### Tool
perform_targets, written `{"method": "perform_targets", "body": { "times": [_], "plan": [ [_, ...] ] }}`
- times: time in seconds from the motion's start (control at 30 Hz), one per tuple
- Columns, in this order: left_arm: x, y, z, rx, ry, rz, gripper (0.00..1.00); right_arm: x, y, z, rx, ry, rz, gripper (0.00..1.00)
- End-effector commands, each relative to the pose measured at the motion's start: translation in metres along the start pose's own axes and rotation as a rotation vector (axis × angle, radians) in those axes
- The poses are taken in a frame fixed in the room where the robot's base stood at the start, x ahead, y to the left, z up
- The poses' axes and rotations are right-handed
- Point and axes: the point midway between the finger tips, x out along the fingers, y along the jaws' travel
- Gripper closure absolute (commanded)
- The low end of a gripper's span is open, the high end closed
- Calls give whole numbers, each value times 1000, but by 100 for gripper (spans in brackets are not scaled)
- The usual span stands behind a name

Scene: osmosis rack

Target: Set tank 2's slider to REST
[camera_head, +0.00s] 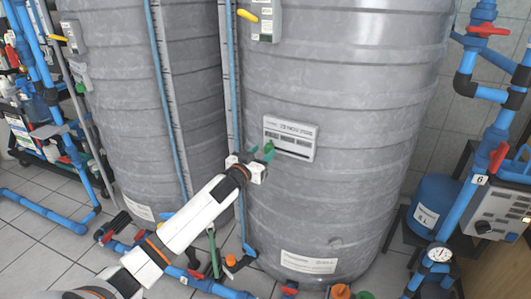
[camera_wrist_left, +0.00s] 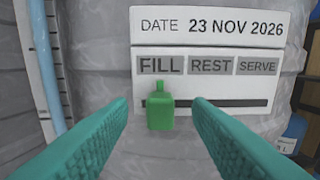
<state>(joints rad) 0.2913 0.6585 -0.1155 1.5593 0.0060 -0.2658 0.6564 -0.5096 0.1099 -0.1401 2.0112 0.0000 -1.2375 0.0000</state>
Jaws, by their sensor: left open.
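A white slider plate (camera_head: 290,138) is fixed on the large grey tank (camera_head: 350,100) at the right of the head view. In the left wrist view the plate (camera_wrist_left: 208,70) reads DATE 23 NOV 2026, with FILL, REST and SERVE labels from left to right. A green slider (camera_wrist_left: 160,112) sits under FILL, at the left end of a dark slot (camera_wrist_left: 235,104). My left gripper (camera_head: 262,153) is at the plate's left end, open, its green fingers on either side of the slider. I cannot tell whether they touch it. My right gripper is not in view.
A second grey tank (camera_head: 150,100) stands at the left. A blue pipe (camera_head: 233,80) runs vertically between the tanks. Blue pipes with red valves (camera_head: 497,158) and a gauge (camera_head: 438,255) stand at the right. More pipes lie on the tiled floor.

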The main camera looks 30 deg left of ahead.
Motion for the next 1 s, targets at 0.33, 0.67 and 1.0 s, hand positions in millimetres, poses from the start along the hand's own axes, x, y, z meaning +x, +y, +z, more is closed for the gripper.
{"method": "perform_targets", "body": {
  "times": [0.33,0.67,1.0],
  "plan": [
    [26,0,-1,-1,1,0,55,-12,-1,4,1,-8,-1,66],
    [26,0,-1,-1,1,0,71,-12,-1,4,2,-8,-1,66],
    [26,-1,-1,-1,1,0,100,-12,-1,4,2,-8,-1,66]
  ]
}}
